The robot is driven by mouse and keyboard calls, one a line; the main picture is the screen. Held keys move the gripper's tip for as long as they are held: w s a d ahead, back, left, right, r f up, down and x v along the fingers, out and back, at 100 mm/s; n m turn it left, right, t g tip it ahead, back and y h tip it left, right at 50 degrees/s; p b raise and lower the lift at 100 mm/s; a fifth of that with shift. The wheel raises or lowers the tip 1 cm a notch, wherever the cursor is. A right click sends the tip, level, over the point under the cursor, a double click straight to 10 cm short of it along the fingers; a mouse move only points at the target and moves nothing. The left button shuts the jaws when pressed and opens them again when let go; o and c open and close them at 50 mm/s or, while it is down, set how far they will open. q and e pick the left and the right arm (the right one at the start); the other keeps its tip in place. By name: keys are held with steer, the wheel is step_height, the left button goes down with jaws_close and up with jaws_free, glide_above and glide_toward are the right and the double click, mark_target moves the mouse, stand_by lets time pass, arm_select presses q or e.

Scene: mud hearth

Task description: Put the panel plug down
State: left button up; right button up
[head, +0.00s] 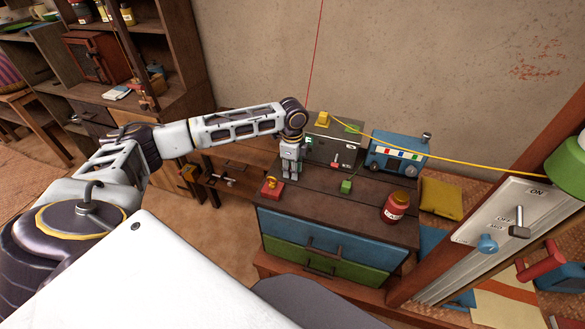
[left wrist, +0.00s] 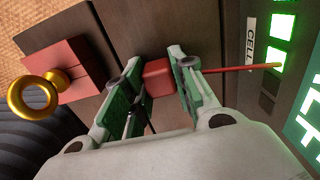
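My left gripper (head: 291,176) points down over the dark wooden cabinet top (head: 315,197), just in front of the grey panel box (head: 341,147). In the left wrist view, its two fingers (left wrist: 158,72) are on either side of a small red block (left wrist: 157,78), apparently the panel plug, and look closed on it. A thin red rod or cord (left wrist: 240,69) runs from behind one finger toward the panel. In the head view the fingers hide the block, so I cannot tell if it touches the top. My right gripper is not in view.
A red block with a gold ring (head: 272,187) stands left of the gripper. A blue device (head: 397,154) is beside the panel box. A yellow cord (head: 450,158) crosses above.

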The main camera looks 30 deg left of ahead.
arm_select(q)
steer(key=o, duration=0.4)
steer(key=shift+o, duration=0.2)
steer(key=shift+r, duration=0.15)
steer(key=shift+r+b, duration=0.5)
steer(key=shift+r, duration=0.1)
step_height(320, 180, up, 12)
steer(key=shift+f, duration=0.15)
stand_by(0.7)
